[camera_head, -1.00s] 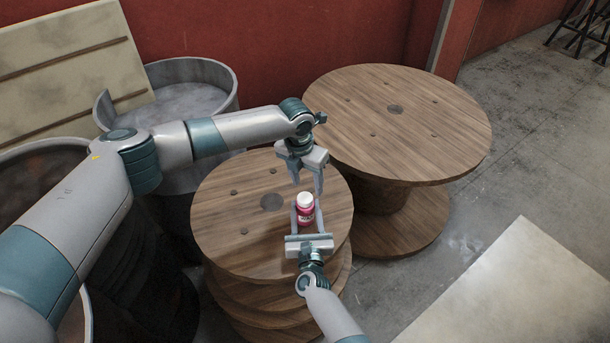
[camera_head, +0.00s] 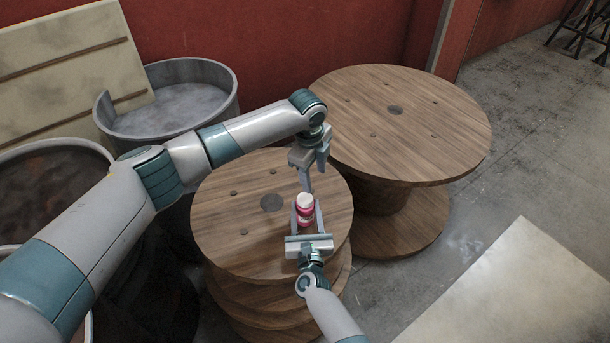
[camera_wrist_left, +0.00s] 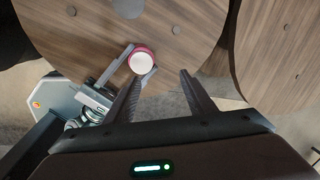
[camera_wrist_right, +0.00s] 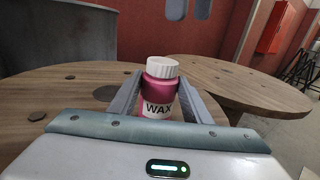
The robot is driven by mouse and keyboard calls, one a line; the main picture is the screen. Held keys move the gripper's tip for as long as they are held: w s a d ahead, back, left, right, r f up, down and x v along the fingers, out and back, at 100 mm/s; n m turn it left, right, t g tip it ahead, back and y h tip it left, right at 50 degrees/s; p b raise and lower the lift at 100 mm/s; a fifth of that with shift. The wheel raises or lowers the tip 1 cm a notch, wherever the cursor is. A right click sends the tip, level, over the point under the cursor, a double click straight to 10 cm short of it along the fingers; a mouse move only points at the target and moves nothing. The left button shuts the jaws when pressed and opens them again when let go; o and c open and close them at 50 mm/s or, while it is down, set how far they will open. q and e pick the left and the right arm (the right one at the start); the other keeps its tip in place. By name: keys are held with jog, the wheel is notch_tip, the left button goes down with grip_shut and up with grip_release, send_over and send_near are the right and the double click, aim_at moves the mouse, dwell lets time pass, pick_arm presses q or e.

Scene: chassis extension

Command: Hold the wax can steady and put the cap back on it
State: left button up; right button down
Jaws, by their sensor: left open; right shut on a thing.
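The pink wax can (camera_head: 305,218) stands upright near the front of the smaller wooden spool top. Its "WAX" label shows in the right wrist view (camera_wrist_right: 157,108). The white cap (camera_head: 305,199) sits on top of the can, and it also shows in the right wrist view (camera_wrist_right: 163,66). I cannot tell how firmly it is seated. My right gripper (camera_head: 306,207) is shut on the can, one finger on each side. My left gripper (camera_head: 315,182) is open and empty just above and behind the cap. In the left wrist view, the cap (camera_wrist_left: 141,62) lies beside the left finger's tip.
The smaller spool top (camera_head: 230,225) is otherwise clear. A larger wooden spool (camera_head: 430,120) stands to its right at the back. Metal drums (camera_head: 165,115) stand at the left, beneath my left arm. A red wall (camera_head: 260,45) is behind.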

aim_at(305, 198)
pick_arm(q)
jog(key=n, duration=1.1)
jog(key=a+n, duration=0.1)
jog(key=n, duration=1)
jog(key=r+n+g, duration=0.1)
jog(key=n, duration=1.1)
jog(key=shift+s+a+y, duration=0.2)
jog(key=shift+a+y, duration=0.1)
jog(key=shift+y, duration=0.1)
jog(key=n, duration=0.6)
jog(key=shift+s+a+f+n, duration=0.25)
jog(key=shift+s+a+n, duration=0.05)
jog(key=shift+a+n, duration=0.1)
jog(key=shift+f, duration=4)
jog(key=shift+c, duration=0.3)
